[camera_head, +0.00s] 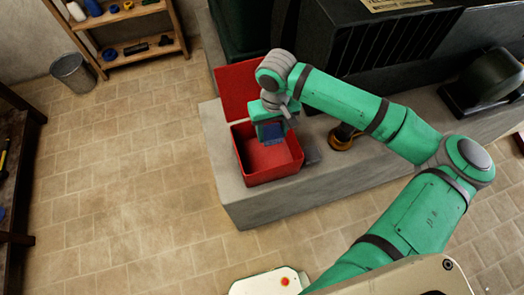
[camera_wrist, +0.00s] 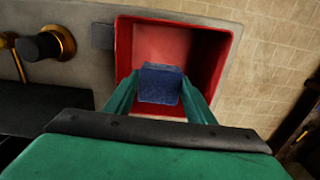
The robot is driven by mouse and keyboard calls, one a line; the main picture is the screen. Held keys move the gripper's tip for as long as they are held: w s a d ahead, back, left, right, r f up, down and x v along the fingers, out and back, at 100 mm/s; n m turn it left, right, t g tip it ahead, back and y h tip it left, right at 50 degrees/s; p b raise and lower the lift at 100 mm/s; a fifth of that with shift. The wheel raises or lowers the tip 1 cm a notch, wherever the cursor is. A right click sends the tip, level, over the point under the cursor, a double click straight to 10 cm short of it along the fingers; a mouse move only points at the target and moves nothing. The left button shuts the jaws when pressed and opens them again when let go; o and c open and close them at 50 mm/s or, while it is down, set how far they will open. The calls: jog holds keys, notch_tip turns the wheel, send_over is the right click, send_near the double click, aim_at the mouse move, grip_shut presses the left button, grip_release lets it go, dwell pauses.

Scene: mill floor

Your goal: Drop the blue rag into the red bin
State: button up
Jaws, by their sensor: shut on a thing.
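The blue rag (camera_head: 271,132) looks like a small folded block. My gripper (camera_head: 270,136) is shut on it, and the green fingers hold its two sides in the wrist view, where the rag (camera_wrist: 160,84) is in the middle. The red bin (camera_head: 270,172) stands on a concrete ledge with its lid (camera_head: 237,90) raised at the back. In the head view the rag and gripper are over the bin's opening. In the wrist view the bin (camera_wrist: 222,67) surrounds the rag on the visible sides. I cannot tell exactly how high the rag is above the bin floor.
The concrete ledge (camera_head: 238,203) carries dark machinery (camera_head: 390,45) behind the bin. A black knob with a brass base (camera_head: 343,137) is right of the bin. A metal bucket (camera_head: 73,74) and a wooden shelf (camera_head: 145,52) stand at the back left. The tiled floor on the left is clear.

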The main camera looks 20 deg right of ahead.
notch_tip(320, 180, down, 2)
jog(key=shift+f, duration=0.2)
jog(key=shift+w+f, duration=0.15)
jog(key=shift+f, duration=0.15)
jog(key=shift+s+d, duration=0.15)
jog(key=shift+s, duration=0.05)
jog(key=o, duration=1.1)
jog(key=shift+a, duration=0.25)
jog(key=shift+d, duration=0.1)
